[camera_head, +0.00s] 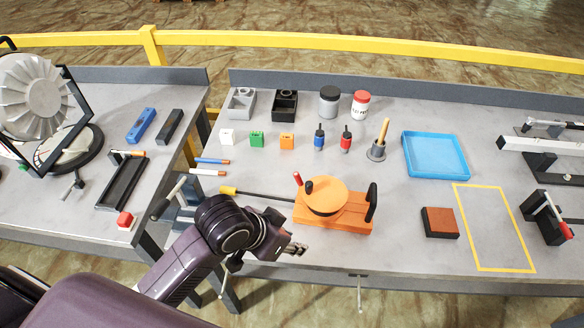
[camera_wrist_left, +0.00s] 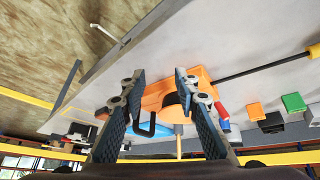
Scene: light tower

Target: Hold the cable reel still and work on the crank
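The orange cable reel (camera_head: 345,222) stands on the middle table, with a round orange drum (camera_head: 328,194) on top. A black knob (camera_head: 309,186) and a red handle (camera_head: 297,178) show at the drum's left side; which one is the crank is unclear. A black upright handle (camera_head: 371,202) stands at its right end. A black cable (camera_head: 262,195) with a yellow end runs left. My left gripper (camera_head: 298,249) is open and empty, at the front left of the reel. In the left wrist view the reel (camera_wrist_left: 203,76) appears beyond the spread fingers (camera_wrist_left: 158,85). My right gripper is not in view.
A blue tray (camera_head: 435,154), a brown block (camera_head: 439,222) and a yellow outlined area (camera_head: 495,228) lie to the right. A gap separates the left table (camera_head: 180,190) from the middle one.

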